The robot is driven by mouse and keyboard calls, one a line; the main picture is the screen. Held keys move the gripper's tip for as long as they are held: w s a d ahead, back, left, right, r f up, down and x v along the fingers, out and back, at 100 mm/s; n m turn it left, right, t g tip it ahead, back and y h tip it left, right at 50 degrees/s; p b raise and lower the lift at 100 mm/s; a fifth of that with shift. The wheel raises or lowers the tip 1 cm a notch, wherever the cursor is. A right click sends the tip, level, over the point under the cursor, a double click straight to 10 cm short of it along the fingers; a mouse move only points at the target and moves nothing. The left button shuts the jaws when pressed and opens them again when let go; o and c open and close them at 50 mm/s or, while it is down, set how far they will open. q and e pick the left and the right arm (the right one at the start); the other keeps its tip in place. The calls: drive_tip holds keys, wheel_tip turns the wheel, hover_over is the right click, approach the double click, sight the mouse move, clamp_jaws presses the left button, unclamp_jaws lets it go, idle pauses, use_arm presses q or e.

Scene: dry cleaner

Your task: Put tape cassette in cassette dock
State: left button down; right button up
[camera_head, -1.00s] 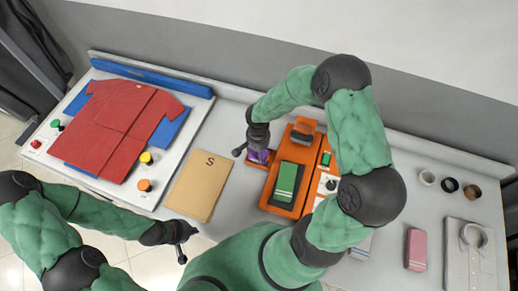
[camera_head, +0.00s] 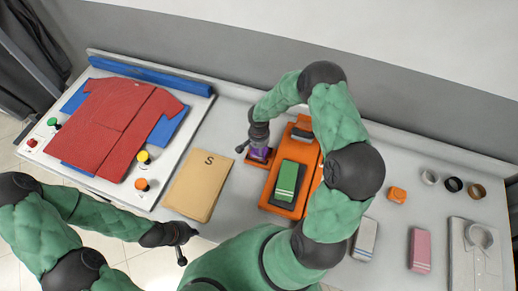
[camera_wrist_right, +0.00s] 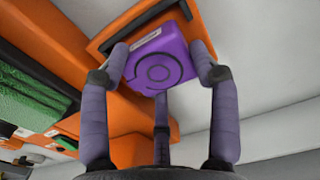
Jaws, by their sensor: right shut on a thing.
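The purple tape cassette (camera_wrist_right: 158,60) is gripped between the fingers of my right gripper (camera_wrist_right: 162,68). In the right wrist view it overlaps an orange-rimmed frame (camera_wrist_right: 113,32), which looks like the cassette dock; I cannot tell whether they touch. In the head view a sliver of the purple cassette (camera_head: 262,152) shows under my right gripper (camera_head: 256,146), over the dock's reddish-orange edge (camera_head: 257,162), left of the orange machine. The gripper hides most of the dock. My left gripper (camera_head: 185,246) is empty, fingers apart, near the table's front edge.
The orange machine (camera_head: 269,203) carries a green striped block (camera_head: 287,180). A tan envelope marked S (camera_head: 199,187) lies left of it. A red shirt (camera_head: 116,125) lies on the pressing board.

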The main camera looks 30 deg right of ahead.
drive_tip(key=shift+r, duration=0.1)
drive_tip(key=o, duration=1.1)
drive_tip(key=shift+o, duration=0.2)
